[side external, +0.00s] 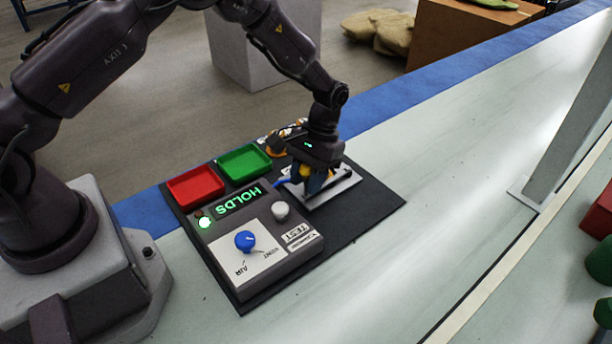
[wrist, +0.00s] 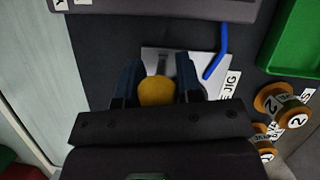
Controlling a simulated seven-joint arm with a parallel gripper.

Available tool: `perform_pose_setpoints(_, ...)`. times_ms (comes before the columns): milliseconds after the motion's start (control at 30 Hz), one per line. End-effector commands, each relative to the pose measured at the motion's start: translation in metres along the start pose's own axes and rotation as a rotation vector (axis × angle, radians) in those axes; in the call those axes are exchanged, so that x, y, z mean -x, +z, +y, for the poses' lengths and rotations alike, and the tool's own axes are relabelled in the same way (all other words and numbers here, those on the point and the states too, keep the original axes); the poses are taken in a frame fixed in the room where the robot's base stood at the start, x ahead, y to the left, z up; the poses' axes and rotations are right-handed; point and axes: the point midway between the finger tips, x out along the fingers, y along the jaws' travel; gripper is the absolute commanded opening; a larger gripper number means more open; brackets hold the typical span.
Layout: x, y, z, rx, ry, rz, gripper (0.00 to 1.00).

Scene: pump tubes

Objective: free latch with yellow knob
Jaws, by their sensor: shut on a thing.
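The yellow knob (wrist: 156,92) sits between the two dark fingers of my gripper (wrist: 158,80) in the wrist view, over a light metal plate. In the side view, my gripper (side external: 316,182) is lowered onto the plate (side external: 340,187), and a bit of the yellow knob (side external: 305,171) shows between the fingers. The gripper is shut on the knob. The latch itself is mostly hidden by the gripper and knob.
A test box (side external: 290,257) with a blue dial (side external: 245,240) and lit "HOLDS" display stands left of the plate. Red (side external: 196,187) and green (side external: 244,162) trays sit behind it. A blue tube (wrist: 217,54) runs to the plate. Orange numbered spools (wrist: 268,97) lie nearby.

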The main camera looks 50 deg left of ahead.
Motion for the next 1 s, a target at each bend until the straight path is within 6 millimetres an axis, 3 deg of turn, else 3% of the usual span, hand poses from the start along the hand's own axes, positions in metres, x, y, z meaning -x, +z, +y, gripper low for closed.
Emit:
perform_pose_setpoints(567, 0.002, -0.001, 0.049, 0.398, 0.166, 0.003, 0.0)
perform_pose_setpoints(1000, 0.009, -0.018, 0.089, 0.753, 0.315, 0.003, 0.0)
